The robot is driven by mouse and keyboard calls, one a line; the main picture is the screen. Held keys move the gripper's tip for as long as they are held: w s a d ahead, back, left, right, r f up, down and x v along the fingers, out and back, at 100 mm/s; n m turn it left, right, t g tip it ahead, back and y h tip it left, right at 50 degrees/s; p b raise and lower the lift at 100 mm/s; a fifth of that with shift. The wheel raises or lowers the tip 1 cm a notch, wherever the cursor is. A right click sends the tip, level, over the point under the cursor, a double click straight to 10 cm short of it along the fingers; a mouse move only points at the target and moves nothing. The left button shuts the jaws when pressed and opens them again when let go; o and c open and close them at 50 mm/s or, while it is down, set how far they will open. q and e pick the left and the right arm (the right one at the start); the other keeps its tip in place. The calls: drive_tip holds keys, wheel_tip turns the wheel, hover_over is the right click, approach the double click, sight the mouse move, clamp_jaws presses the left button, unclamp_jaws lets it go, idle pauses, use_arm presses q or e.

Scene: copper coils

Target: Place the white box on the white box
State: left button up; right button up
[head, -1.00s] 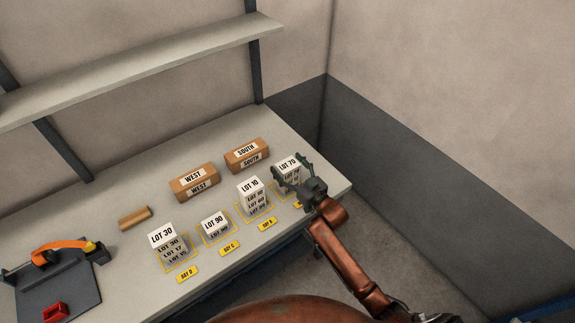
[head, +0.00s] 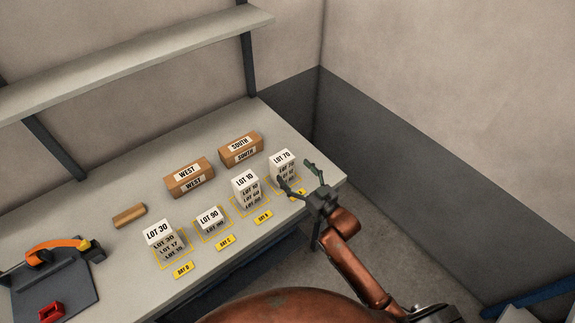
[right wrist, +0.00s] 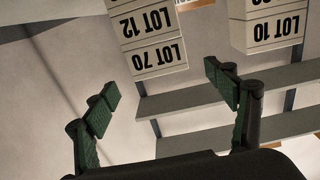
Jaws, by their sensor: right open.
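White boxes with LOT labels stand in several stacks along the front of the table. The LOT 70 box (head: 282,157) tops the rightmost stack, and the LOT 10 box (head: 245,179) tops the stack to its left. The LOT 90 box (head: 209,217) stands alone; the LOT 30 box (head: 158,232) tops the leftmost stack. My right gripper (head: 298,176) is open and empty, just right of the LOT 70 stack, partly covering its lower part. In the right wrist view, the LOT 70 box (right wrist: 158,57) appears inverted beyond the open fingers (right wrist: 161,84). My left gripper is out of view.
Brown WEST (head: 190,178) and SOUTH (head: 241,149) boxes stand behind the stacks. Yellow bay labels lie in front, including BAY D (head: 183,270). A shelf (head: 130,68) hangs above.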

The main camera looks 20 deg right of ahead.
sight(282, 157)
drive_tip(key=shift+d+r+p, duration=0.4)
drive_tip(key=shift+d+p, duration=0.05)
drive_tip(key=shift+p, duration=0.15)
drive_tip(key=x, duration=0.8)
drive_tip(key=shift+s+a+f+p, duration=0.1)
drive_tip(key=shift+a+p, duration=0.25)
drive_tip(key=shift+a, duration=0.05)
drive_tip(key=shift+c, duration=0.6)
drive_tip(key=c, duration=1.4)
